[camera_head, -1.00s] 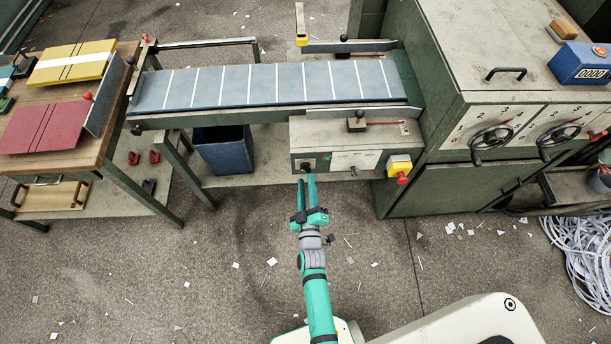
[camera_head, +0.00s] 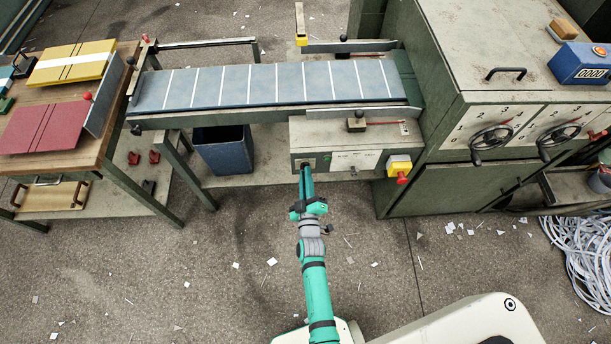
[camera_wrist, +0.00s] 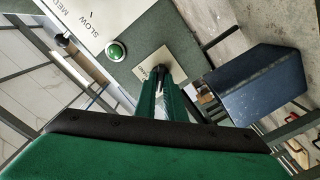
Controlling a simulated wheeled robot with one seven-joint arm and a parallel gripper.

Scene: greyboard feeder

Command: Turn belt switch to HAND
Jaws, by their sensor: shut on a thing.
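The belt switch is a small black knob on a pale plate (camera_wrist: 174,66), seen in the wrist view at the lower edge of the control panel. In the head view it sits at the left end of the control box (camera_head: 330,135). My gripper (camera_head: 306,168) reaches it from below, and its green fingers (camera_wrist: 165,92) are shut on the knob. The fingers hide most of the knob and its lettering, so I cannot tell which position it points to.
A green button (camera_wrist: 115,51) and SLOW/MED lettering are beside the switch. A red knob on a yellow box (camera_head: 400,168) is to the right. A blue bin (camera_head: 223,152) stands left under the belt (camera_head: 270,86).

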